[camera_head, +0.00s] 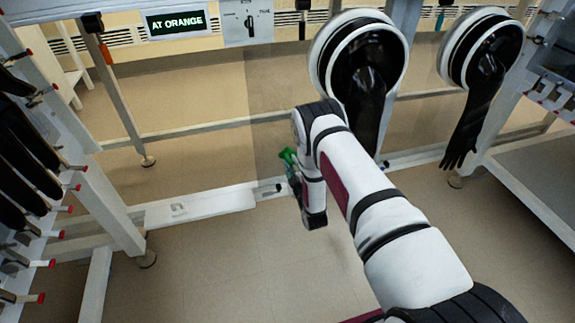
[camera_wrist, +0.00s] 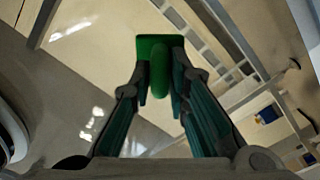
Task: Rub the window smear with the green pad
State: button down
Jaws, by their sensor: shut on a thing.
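The green pad (camera_head: 287,156) is in my gripper (camera_head: 294,168), left of the nearer glove port and in front of a faintly tinted clear panel (camera_head: 268,110). In the wrist view the pad (camera_wrist: 153,52) sits between the two teal fingers of my gripper (camera_wrist: 160,88), which are shut on its handle. The pad's flat face points away from the wrist. Whether it touches the panel cannot be told. I cannot make out the smear for sure; pale patches (camera_wrist: 92,124) in the wrist view may be only reflections.
Two round glove ports with hanging black gloves (camera_head: 367,90) (camera_head: 470,120) stand behind and right of my arm. A rack of black gloves on red-tipped pegs (camera_head: 70,210) is at left. A sign reads AT ORANGE (camera_head: 177,23), beside a dial plate (camera_head: 247,24). The front floor (camera_head: 240,265) is clear.

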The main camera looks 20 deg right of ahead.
jog(key=shift+d+r, duration=0.85)
jog(key=shift+d, duration=3.75)
jog(key=shift+a, duration=4.7)
jog(key=shift+w+a, duration=0.15)
jog(key=shift+a, duration=1.25)
jog(key=shift+a+r, duration=0.1)
jog(key=shift+r, duration=0.25)
jog(key=shift+r+p, duration=0.5)
jog(key=shift+r, duration=0.05)
jog(key=shift+d+f+b, duration=0.1)
jog(key=shift+d+b, duration=0.35)
jog(key=shift+d, duration=1.1)
jog(key=d, duration=0.9)
jog(key=shift+w+d, duration=0.15)
jog(key=shift+d, duration=0.05)
